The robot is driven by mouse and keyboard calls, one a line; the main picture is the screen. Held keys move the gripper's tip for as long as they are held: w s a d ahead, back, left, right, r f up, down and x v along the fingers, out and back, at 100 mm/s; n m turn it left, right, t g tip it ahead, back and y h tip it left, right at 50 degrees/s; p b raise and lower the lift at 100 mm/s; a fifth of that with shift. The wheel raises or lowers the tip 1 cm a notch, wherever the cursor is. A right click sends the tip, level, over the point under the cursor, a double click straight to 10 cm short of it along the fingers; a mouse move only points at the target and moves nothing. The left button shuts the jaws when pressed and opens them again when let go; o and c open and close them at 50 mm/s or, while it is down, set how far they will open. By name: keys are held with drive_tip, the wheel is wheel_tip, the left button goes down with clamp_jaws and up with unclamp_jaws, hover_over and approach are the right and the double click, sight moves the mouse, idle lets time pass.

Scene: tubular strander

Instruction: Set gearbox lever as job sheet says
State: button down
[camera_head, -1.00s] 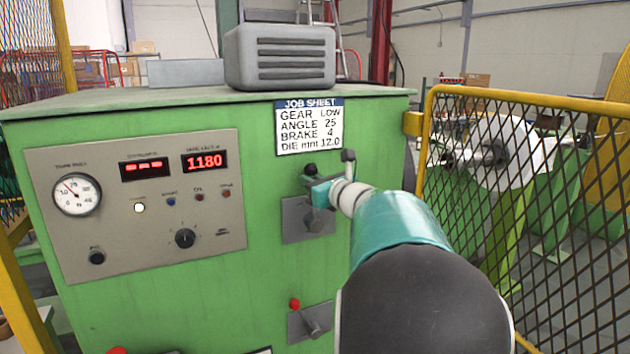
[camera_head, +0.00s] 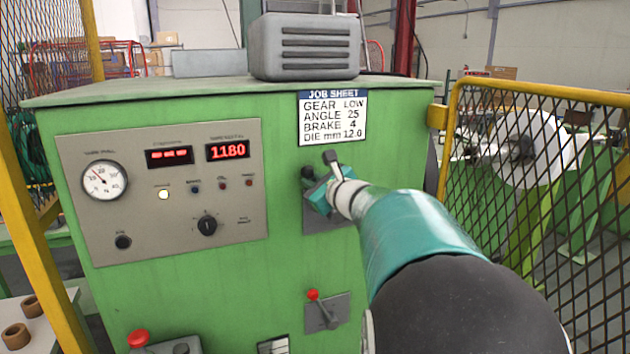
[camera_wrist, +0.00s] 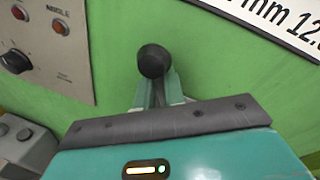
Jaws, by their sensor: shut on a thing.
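The job sheet (camera_head: 333,118) on the green cabinet reads GEAR LOW, ANGLE 25, BRAKE 4, DIE mm 12.0. A corner of it shows in the wrist view (camera_wrist: 285,22). Below it, a black-knobbed lever (camera_head: 308,172) stands out from a grey plate (camera_head: 318,224), leaning to the left. My gripper (camera_head: 316,193) is shut on this lever just below its knob. In the wrist view the knob (camera_wrist: 153,62) sticks out past my finger tips (camera_wrist: 157,93), with its shaft between them. My arm hides much of the plate and any marks on it.
A second lever with a red knob (camera_head: 313,295) sits lower on the cabinet. A control panel (camera_head: 165,225) with gauge and displays is to the left. A yellow-framed mesh guard (camera_head: 545,190) stands close on the right. A grey motor box (camera_head: 306,47) is on top.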

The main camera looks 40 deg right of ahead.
drive_tip(key=shift+a+f, duration=0.1)
drive_tip(key=c, duration=1.6)
unclamp_jaws()
drive_tip(key=s+a+r, duration=0.1)
drive_tip(key=s, duration=1.2)
drive_tip(key=shift+s+a+r, duration=0.2)
drive_tip(key=shift+s+a, duration=0.05)
drive_tip(key=shift+s, duration=0.05)
